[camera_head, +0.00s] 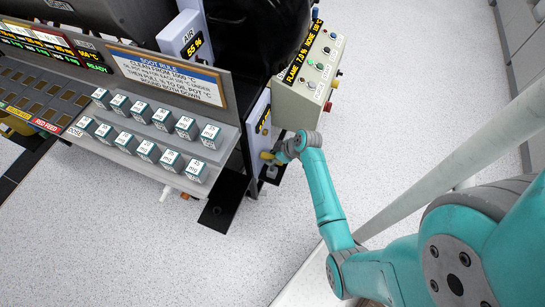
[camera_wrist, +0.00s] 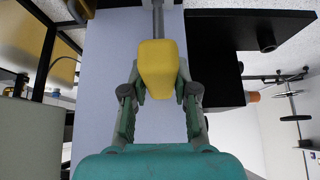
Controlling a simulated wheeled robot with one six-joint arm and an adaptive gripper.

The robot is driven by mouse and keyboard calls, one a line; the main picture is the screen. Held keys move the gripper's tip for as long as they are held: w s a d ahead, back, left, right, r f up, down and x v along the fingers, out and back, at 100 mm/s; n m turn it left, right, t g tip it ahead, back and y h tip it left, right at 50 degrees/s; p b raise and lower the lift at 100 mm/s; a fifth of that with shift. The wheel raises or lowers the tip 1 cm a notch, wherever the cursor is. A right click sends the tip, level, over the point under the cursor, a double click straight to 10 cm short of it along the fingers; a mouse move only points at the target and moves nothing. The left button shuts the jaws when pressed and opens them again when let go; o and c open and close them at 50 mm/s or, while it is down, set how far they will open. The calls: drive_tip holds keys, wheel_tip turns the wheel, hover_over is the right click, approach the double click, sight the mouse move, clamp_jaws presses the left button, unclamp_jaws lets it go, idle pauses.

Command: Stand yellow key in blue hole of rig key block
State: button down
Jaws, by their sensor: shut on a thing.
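My gripper (camera_head: 271,157) is at the lower white panel (camera_head: 258,124) on the right end of the rig. In the wrist view my gripper (camera_wrist: 160,92) has its fingers on both sides of a yellow block-shaped piece (camera_wrist: 158,66) and is shut on it. A grey stem (camera_wrist: 158,18) runs from this piece toward the top of the picture, in front of a pale panel face. The yellow piece also shows as a small spot in the head view (camera_head: 266,155). I cannot tell whether it is the key or a panel handle. I cannot make out a key block with a blue hole.
Two rows of labelled teal-and-white cubes (camera_head: 150,133) stand on a grey shelf left of my gripper. A grey control box (camera_head: 308,82) with buttons is above it. A black plate (camera_head: 224,200) lies low near the floor. The speckled floor (camera_head: 130,250) in front is clear.

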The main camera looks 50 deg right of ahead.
sight(273, 168)
drive_tip(key=shift+f, duration=0.85)
drive_tip(key=shift+f, duration=0.3)
drive_tip(key=shift+f, duration=1.05)
drive_tip(key=c, duration=0.8)
unclamp_jaws()
drive_tip(key=shift+s, duration=0.1)
drive_tip(key=v, duration=1.1)
drive_tip(key=shift+r, duration=0.4)
drive_tip(key=shift+s, duration=0.15)
